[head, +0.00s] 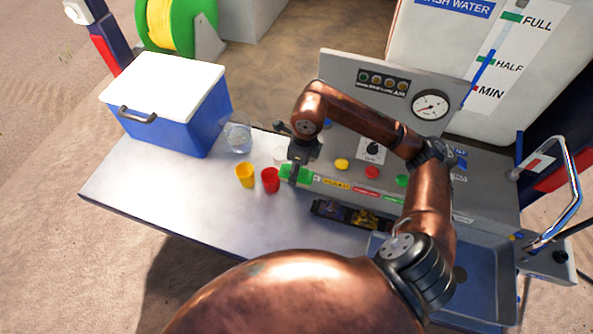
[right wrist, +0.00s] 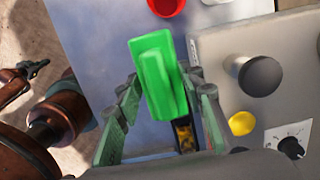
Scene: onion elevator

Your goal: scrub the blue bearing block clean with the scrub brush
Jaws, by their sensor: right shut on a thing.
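My right gripper (head: 296,163) is shut on the green scrub brush (head: 299,174), over the table beside the front of the grey console. In the right wrist view the brush (right wrist: 153,78) is a green block with a raised ridge, sticking out between the fingers of the gripper (right wrist: 160,118). I cannot tell whether the brush touches the table. I cannot make out the blue bearing block for certain in either view; a small blue piece (head: 460,164) shows at the right of the console.
A red cup (head: 270,180) and a yellow cup (head: 245,175) stand close left of the brush, with a clear cup (head: 239,139) behind. A blue cooler (head: 190,118) is at the left. A black tray (head: 322,208) lies in front. A metal basin (head: 490,290) is at right.

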